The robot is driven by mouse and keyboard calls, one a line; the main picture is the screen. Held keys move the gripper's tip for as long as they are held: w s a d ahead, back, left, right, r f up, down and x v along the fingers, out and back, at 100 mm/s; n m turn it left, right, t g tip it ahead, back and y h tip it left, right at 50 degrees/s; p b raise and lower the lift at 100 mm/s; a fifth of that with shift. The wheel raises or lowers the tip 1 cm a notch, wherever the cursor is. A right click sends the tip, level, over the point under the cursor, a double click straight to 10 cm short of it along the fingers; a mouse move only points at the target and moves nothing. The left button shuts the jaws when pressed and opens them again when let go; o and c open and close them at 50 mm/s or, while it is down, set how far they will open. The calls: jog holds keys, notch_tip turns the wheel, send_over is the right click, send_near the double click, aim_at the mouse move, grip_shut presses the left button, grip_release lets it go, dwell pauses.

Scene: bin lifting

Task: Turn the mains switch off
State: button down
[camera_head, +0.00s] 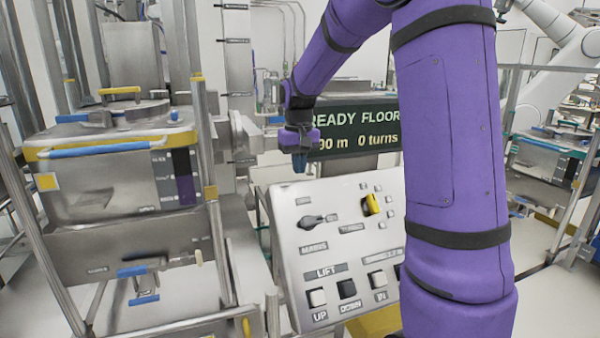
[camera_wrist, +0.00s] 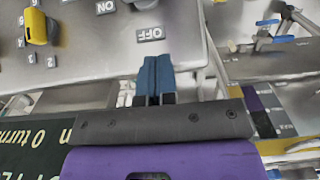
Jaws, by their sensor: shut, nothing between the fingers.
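The mains switch (camera_head: 312,221) is a dark rotary knob at the upper left of the sloping control panel (camera_head: 290,275), above a label that seems to read MAINS. Its narrow end points right in the head view, toward the side of the ON label. In the wrist view only the knob's edge (camera_wrist: 144,3) shows at the top, near the ON label (camera_wrist: 105,7) and the OFF label (camera_wrist: 150,34). My gripper (camera_head: 299,165) hangs above the panel's top left edge, apart from the knob. Its blue fingers (camera_wrist: 158,62) are together and empty, near the OFF label.
A yellow knob (camera_head: 371,205) sits right of the switch. LIFT buttons (camera_head: 347,288) line the panel's lower part. A dark display (camera_head: 350,125) stands behind the panel. A steel bin (camera_head: 110,185) on a frame stands left. My purple arm hides the panel's right side.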

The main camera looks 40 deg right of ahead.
aim_at(312, 221)
notch_tip(312, 221, down, 8)
jog(key=shift+s+a+f, duration=0.25)
jog(key=shift+s+f, duration=0.55)
jog(key=shift+s, duration=0.1)
jog(key=shift+s+a+f, duration=0.1)
jog(key=shift+s+f, duration=0.3)
jog(key=shift+f, duration=0.2)
jog(key=shift+w, duration=0.1)
